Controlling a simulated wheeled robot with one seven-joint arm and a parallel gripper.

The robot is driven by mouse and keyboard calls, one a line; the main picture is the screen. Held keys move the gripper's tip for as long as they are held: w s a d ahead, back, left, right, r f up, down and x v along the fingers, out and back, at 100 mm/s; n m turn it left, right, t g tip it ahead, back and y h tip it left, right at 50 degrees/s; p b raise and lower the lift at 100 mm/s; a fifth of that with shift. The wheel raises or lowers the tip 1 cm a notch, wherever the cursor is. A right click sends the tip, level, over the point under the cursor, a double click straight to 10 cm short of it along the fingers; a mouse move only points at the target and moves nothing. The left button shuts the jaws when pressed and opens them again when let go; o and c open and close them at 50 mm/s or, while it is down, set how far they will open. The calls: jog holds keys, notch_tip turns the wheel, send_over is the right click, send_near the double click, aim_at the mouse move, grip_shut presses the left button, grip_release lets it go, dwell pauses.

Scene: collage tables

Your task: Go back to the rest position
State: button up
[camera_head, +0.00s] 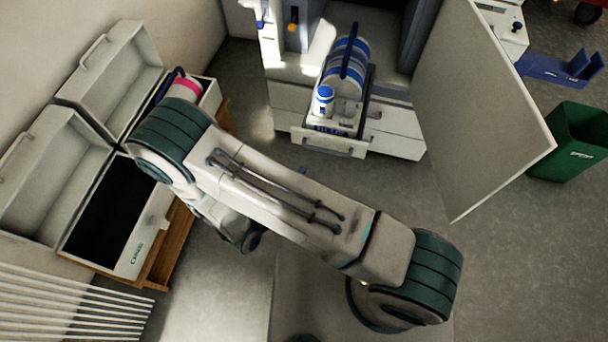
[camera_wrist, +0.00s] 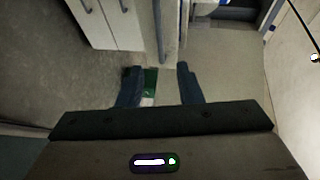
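My gripper (camera_wrist: 159,86) shows in the wrist view with its two dark blue fingers apart and nothing held between them. A small green patch (camera_wrist: 151,82) shows behind the left finger; I cannot tell what it is. In the head view my arm stretches from the lower right to the upper left, bent at the dark green joints. Its far end folds down over the floor near the wooden stand, and the gripper fingers are hidden there.
Two white boxes with raised lids stand at left, one open and dark inside (camera_head: 140,240), on a wooden stand (camera_head: 171,245). A pulled-out drawer (camera_head: 330,143) holds blue-and-white items. An open cabinet door (camera_head: 468,110) juts out at right. A green bin (camera_head: 570,142) stands beyond it.

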jog(key=shift+v, duration=1.05)
jog(key=shift+a, duration=0.1)
jog(key=w+d+r+m+g+p, duration=0.1)
jog(key=d+r+m+g+p, duration=0.1)
jog(key=d+r+m+g, duration=0.45)
jog(key=w+d+r+m+g+h+p, duration=0.1)
jog(key=d+r+m+g+p, duration=0.15)
jog(key=r+m, duration=0.7)
jog(key=d+r+m+g+p, duration=0.2)
jog(key=d+r+m+g, duration=0.25)
jog(key=r+m, duration=0.3)
jog(key=s+d+r+m+t+y+p, duration=0.1)
jog(key=d+r+m+y+p, duration=0.1)
jog(key=r+m, duration=0.4)
jog(key=s+d+r+m+t+y+p, duration=0.1)
jog(key=s+d+r+m+y, duration=0.1)
jog(key=r+m, duration=0.5)
jog(key=s+d+r+m+t+y+p, duration=0.1)
jog(key=r+m+y, duration=0.4)
jog(key=m, duration=0.7)
jog(key=d+r+p, duration=0.1)
jog(key=d+r, duration=0.1)
jog(key=shift+s+d+y+p, duration=0.3)
jog(key=shift+s+d+p, duration=0.05)
